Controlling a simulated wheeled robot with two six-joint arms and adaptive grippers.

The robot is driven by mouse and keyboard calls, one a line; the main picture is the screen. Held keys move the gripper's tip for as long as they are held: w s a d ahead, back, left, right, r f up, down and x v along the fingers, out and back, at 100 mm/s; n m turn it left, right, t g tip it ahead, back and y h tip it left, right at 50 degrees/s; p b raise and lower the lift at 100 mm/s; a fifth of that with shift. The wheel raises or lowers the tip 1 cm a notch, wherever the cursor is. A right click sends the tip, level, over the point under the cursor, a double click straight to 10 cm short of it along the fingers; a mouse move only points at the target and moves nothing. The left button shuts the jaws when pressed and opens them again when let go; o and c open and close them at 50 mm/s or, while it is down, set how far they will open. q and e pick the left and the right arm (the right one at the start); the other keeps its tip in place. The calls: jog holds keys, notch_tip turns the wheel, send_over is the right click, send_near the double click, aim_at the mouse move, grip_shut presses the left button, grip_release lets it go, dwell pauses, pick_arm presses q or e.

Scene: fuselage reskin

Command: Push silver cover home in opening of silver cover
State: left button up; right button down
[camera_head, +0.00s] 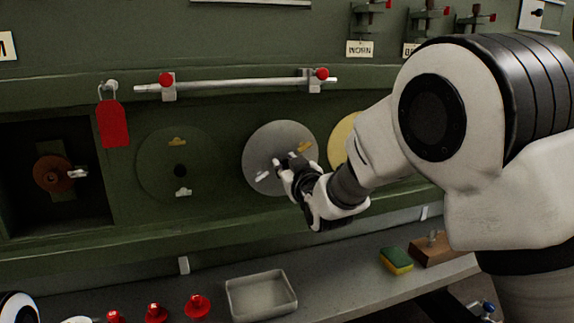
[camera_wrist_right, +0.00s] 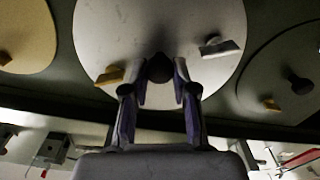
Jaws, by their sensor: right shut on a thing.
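The silver cover (camera_head: 273,137) is a round pale disc against the green fuselage wall, right of the green cover. It also fills the middle of the right wrist view (camera_wrist_right: 115,35), with a dark knob (camera_wrist_right: 159,66) at its centre and a yellow and a silver tab beside it. My right gripper (camera_head: 289,166) is at the disc's centre, its fingers (camera_wrist_right: 161,82) shut on the knob. The opening's rim is hidden behind the disc, and I cannot tell whether the disc sits flush. My left gripper is not in view.
A green round cover (camera_head: 155,155) and an open bay with a brown hub (camera_head: 52,173) lie left. A yellow cover (camera_head: 343,133) is right, partly behind my arm. A silver rail (camera_head: 235,84) runs above. Below, a shelf holds a tray (camera_head: 261,294), red knobs and a sponge (camera_head: 396,260).

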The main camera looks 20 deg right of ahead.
dwell(0.7)
jog(key=shift+w+r, duration=0.15)
jog(key=shift+w, duration=1.5)
dwell(0.3)
jog(key=c, duration=0.8)
grip_release()
jog(key=shift+s+f, duration=0.2)
jog(key=shift+s+b, duration=0.45)
jog(key=shift+s, duration=0.3)
jog(key=shift+s+r+b, duration=0.1)
jog(key=shift+s+b, duration=0.4)
jog(key=shift+s, duration=1.05)
